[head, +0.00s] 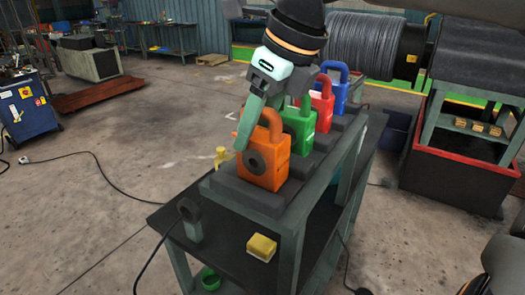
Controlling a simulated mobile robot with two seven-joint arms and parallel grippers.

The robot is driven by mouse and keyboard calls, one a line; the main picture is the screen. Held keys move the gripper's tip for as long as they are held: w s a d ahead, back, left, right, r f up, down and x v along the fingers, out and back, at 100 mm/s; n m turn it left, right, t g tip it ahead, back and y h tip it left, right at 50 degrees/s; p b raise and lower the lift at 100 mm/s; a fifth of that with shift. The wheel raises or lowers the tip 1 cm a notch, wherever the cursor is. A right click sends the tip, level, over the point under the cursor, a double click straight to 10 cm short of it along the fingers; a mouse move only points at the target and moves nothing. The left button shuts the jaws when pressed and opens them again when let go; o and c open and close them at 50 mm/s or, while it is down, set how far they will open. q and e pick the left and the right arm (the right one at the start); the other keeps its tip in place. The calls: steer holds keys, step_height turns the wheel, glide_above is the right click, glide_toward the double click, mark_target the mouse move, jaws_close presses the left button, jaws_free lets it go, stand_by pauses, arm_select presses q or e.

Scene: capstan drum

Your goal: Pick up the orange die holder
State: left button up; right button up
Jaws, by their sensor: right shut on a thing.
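The orange die holder (262,162) is a block with a round dark hole in its face and a loop handle on top. It is at the near end of a dark rack (240,193) on a green-grey bench. I cannot tell whether its base is resting in the rack or just clear of it. My right gripper (260,118) comes down from above and is shut on the orange die holder at its handle. The fingers and wrist hide part of the handle and some of the holders behind. My left gripper is not in view.
Green (300,127), red (322,103) and blue (335,85) holders stand in a row behind the orange one. A yellow tap-like part (222,157) is close on the left. A yellow block (262,247) lies on the lower shelf. A wire spool (365,45) stands behind.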

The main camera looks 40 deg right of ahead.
jaws_close()
steer(key=shift+w+r, duration=0.1)
steer(key=shift+r, duration=0.05)
steer(key=shift+r, duration=0.15)
